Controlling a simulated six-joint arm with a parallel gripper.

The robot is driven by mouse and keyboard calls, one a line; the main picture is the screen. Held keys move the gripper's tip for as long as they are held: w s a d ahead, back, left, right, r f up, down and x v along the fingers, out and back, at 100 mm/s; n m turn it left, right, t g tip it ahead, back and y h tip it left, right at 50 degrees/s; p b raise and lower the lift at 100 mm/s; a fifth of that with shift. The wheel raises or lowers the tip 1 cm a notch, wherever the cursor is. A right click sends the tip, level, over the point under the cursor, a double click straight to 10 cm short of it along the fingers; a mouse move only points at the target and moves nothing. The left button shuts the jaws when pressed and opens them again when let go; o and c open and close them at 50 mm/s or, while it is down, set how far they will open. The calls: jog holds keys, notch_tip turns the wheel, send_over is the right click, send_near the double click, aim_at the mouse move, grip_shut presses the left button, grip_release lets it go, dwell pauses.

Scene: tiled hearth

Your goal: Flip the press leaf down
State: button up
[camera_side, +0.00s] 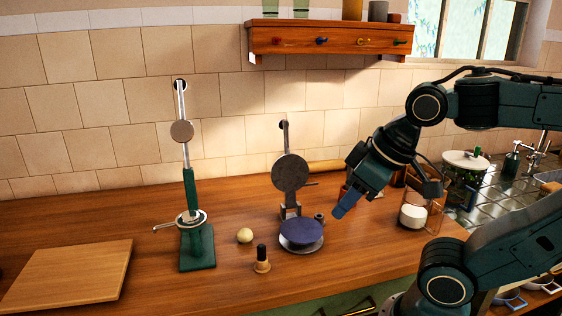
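The press stands on the wooden counter in the middle of the side view. Its round dark grey leaf (290,173) is raised, roughly upright, with a thin bar reaching up from it to a ringed end near the wall. Below it is the round base plate (301,249), with a flat dark blue disc (304,233) lying on it. My gripper (343,208) is to the right of the press, pointing down and left, apart from the leaf. Its blue fingers are seen side-on and look empty; whether they are parted is not clear.
A green lever device (197,245) stands left of the press. A pale ball (244,235) and a black-topped wooden stamp (262,262) lie between them. A wooden board (70,275) is at far left. A white tub (412,216) is right of my gripper. A drawer shelf (325,39) hangs above.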

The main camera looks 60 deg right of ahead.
jog(key=shift+w+r, duration=0.1)
grip_shut()
jog(key=w+d+r+m+h, duration=0.1)
jog(key=w+d+r+m, duration=0.1)
jog(key=w+d+r, duration=0.55)
jog(key=w+d+r+m+h, duration=0.15)
jog(key=w+d+r, duration=0.25)
jog(key=w, duration=0.6)
jog(key=w+d+m, duration=0.1)
jog(key=w+d, duration=0.3)
jog(key=d, duration=0.2)
jog(key=w+d+m+g+h, duration=0.1)
jog(key=w+d+m, duration=0.1)
jog(key=w+d, duration=0.2)
jog(key=w+d+m, duration=0.2)
jog(key=w+d, duration=0.3)
jog(key=d, duration=0.3)
jog(key=shift+d+m+h, duration=0.2)
jog(key=shift+m+h, duration=0.05)
jog(key=shift+h, duration=0.1)
